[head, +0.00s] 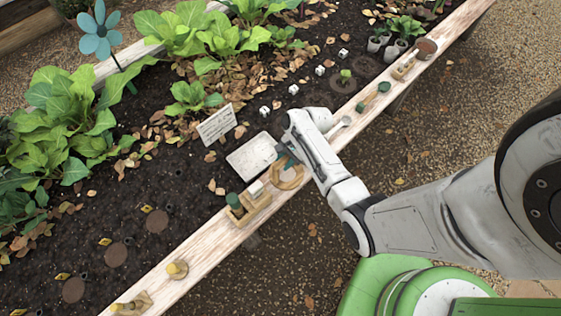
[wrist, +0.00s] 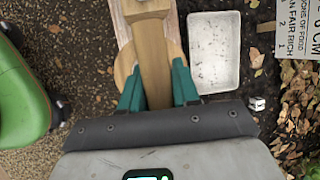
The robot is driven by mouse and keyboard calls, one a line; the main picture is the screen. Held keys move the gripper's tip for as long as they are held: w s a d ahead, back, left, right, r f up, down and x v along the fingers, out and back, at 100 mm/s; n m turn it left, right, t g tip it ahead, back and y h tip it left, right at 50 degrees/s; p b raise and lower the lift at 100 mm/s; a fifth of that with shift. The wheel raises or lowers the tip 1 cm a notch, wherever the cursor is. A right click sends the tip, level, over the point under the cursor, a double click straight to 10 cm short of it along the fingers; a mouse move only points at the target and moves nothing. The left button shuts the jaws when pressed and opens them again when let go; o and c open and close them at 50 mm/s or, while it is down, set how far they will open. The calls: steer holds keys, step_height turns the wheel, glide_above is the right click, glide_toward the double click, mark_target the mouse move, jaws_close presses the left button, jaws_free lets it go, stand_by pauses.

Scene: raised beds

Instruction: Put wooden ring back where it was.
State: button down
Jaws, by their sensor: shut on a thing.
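The wooden ring (head: 288,180) is pale wood and shows at the timber edge of the raised bed, just below my gripper (head: 284,160). In the wrist view my gripper (wrist: 158,88) straddles the timber, and curved parts of the ring (wrist: 124,64) show on both sides ahead of the fingers. The fingers and wrist hide part of the ring. I cannot tell whether it touches the timber.
A white tray (head: 250,157) lies on the soil beside the ring. A wooden holder (head: 247,209) with a green piece stands on the timber edge (head: 207,244) to the lower left. A spoon (head: 340,127) and small green pieces (head: 384,87) are farther up the edge. A sign (head: 217,125) stands behind.

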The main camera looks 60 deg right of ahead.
steer(key=shift+d+b+x, duration=0.25)
steer(key=shift+b+x, duration=0.1)
steer(key=shift+x, duration=0.9)
steer(key=shift+d+b+x, duration=0.2)
steer(key=shift+b+x, duration=0.15)
steer(key=shift+x, duration=0.95)
steer(key=shift+f, duration=0.2)
steer(key=c, duration=0.8)
jaws_free()
steer(key=shift+f, duration=0.1)
